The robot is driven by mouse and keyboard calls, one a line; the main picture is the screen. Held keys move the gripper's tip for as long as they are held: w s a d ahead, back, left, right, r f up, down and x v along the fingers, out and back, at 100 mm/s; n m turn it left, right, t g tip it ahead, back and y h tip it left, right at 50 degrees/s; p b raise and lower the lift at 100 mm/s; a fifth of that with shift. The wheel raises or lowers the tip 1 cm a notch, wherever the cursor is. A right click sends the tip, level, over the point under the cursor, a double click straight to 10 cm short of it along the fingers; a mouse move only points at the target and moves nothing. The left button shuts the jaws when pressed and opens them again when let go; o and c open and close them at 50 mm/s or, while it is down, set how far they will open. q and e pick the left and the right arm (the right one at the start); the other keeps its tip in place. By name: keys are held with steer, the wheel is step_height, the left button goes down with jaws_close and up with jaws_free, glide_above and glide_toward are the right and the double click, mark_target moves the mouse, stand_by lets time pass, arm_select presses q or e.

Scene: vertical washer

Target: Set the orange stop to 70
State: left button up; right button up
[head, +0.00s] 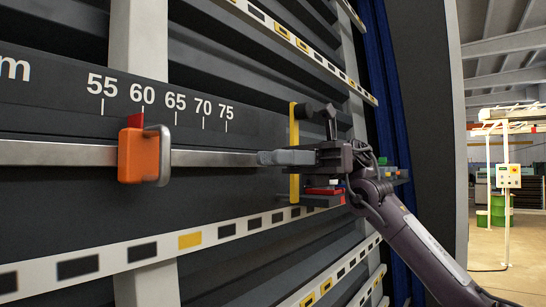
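The orange stop (136,157) sits on the metal rail (60,153) at the left of the head view. It has a grey loop handle on its right side and a red piece on top. Its body is below the 60 mark of the scale (162,101), which reads 55 to 75. My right gripper (262,157) is in front of the rail, right of the 75 mark, with its grey fingers pointing left toward the stop. It is clearly apart from the stop. The fingers overlap in this view, so their opening is hidden. My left gripper is not in view.
A yellow upright bar (294,138) stands beside my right gripper, with a red part (322,191) below. A marked white strip (105,262) runs under the rail. The rail between the stop and my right gripper is clear. A blue curtain (391,100) hangs behind.

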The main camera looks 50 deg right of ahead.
steer(key=shift+a, duration=0.1)
steer(key=shift+c, duration=0.5)
step_height(320, 180, up, 6)
steer(key=m+t+h+b, duration=0.2)
steer(key=m+t, duration=0.4)
glide_above(169, 151)
steer(key=s+d, duration=0.3)
steer(key=s, duration=0.2)
step_height(169, 151, down, 6)
steer(key=s+a+m+t+h+b, duration=0.1)
steer(key=m+t+h+b, duration=0.1)
steer(key=m+t+h, duration=0.65)
steer(key=w, duration=0.2)
steer(key=w+a+h+p, duration=0.1)
steer(key=w, duration=0.1)
steer(key=w+a+n+h, duration=0.1)
steer(key=w, duration=0.1)
steer(key=shift+w+a+r+t+p, duration=0.1)
steer(key=shift+w+r+t+p, duration=0.05)
steer(key=shift+w+t+p, duration=0.25)
steer(key=shift+s, duration=0.1)
steer(key=shift+c, duration=0.3)
